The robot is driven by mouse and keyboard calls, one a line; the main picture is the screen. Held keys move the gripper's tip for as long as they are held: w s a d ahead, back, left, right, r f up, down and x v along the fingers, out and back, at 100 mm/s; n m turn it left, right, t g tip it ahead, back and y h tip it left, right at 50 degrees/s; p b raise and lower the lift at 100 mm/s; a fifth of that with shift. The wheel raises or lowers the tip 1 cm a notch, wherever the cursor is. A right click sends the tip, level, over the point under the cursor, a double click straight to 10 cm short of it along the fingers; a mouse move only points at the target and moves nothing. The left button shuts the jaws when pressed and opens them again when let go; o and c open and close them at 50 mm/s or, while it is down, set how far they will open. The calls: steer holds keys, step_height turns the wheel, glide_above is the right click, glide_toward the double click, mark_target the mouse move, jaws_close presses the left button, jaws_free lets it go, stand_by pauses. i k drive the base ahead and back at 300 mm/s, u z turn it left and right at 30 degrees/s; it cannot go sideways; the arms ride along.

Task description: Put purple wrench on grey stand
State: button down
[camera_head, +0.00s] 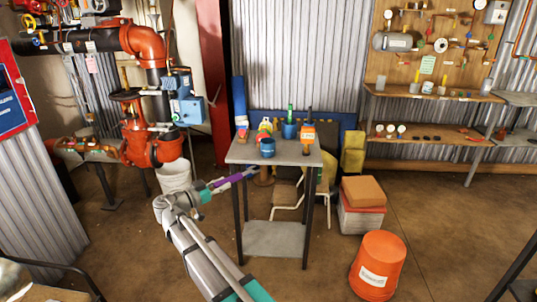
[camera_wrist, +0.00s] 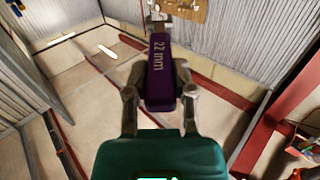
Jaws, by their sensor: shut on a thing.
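The purple wrench (camera_head: 232,178) has a handle marked "22 mm" and a silver head. It shows close up in the wrist view (camera_wrist: 160,75), its head pointing away from me. My gripper (camera_head: 208,188) is shut on its handle, with one finger on each side in the wrist view (camera_wrist: 160,92). The grey stand (camera_head: 290,156) is a small table with a grey top, dark legs and a lower shelf. The wrench is in the air by the stand's left side in the head view. It appears lower than the top; I cannot tell whether its tip touches a leg.
Red pipework (camera_head: 140,148) and a white bucket (camera_head: 174,176) are at left. An orange bucket (camera_head: 377,265) stands at right. The stand's front top is clear.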

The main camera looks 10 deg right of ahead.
mark_target(241, 153)
steer(key=i, duration=0.9)
steer(key=u, duration=0.05)
